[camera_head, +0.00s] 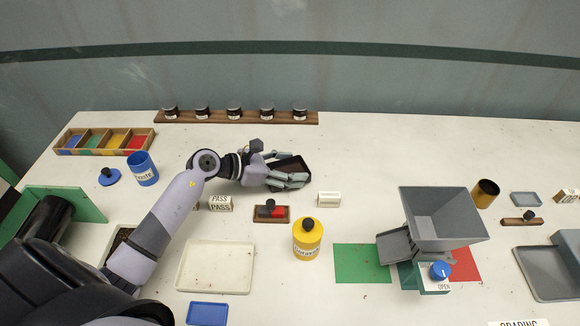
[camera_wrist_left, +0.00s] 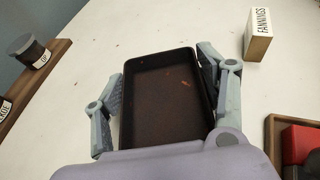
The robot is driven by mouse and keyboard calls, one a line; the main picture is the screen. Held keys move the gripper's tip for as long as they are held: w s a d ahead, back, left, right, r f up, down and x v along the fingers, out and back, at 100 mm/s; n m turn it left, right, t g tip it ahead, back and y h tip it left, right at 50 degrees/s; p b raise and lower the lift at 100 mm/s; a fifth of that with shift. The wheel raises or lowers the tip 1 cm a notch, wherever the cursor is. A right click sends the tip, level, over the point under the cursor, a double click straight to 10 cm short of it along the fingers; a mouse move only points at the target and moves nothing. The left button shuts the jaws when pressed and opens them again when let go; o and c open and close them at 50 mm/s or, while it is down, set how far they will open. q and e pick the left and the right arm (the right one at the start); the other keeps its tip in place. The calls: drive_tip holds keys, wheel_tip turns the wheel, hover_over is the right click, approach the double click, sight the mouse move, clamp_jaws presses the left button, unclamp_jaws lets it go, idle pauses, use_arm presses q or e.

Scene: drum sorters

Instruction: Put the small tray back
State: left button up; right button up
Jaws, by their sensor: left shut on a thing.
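A small dark tray (camera_head: 293,163) with raised edges is at the far middle of the table, in my left gripper (camera_head: 290,172). In the left wrist view the tray (camera_wrist_left: 160,105) lies between the two fingers of the left gripper (camera_wrist_left: 165,85), one along each long side, and a few reddish bits lie in it. The gripper is shut on the tray. I cannot tell whether the tray touches the table. My right gripper is not in view.
A rack of dark-lidded jars (camera_head: 235,116) stands behind the tray. A white FANNINGS block (camera_head: 329,199), a small wooden stand with a red block (camera_head: 271,213) and a yellow canister (camera_head: 307,240) are nearby. A cream tray (camera_head: 215,266) lies nearer. Table to the tray's right is clear.

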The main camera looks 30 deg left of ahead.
use_arm(q)
drive_tip(key=o, duration=0.7)
drive_tip(key=shift+f, duration=0.15)
drive_tip(key=o, duration=0.5)
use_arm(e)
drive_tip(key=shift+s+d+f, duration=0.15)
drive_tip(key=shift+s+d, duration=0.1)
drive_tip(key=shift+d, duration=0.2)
use_arm(q)
drive_tip(key=shift+r, duration=0.25)
drive_tip(key=shift+s+a, duration=0.2)
drive_tip(key=b+v, duration=0.2)
drive_tip(key=v, duration=0.8)
drive_tip(key=shift+s+a+r, duration=0.15)
drive_tip(key=shift+s+a, duration=0.05)
drive_tip(key=shift+s, duration=0.05)
drive_tip(key=shift+s+a+r, duration=0.2)
drive_tip(key=shift+s+r, duration=0.05)
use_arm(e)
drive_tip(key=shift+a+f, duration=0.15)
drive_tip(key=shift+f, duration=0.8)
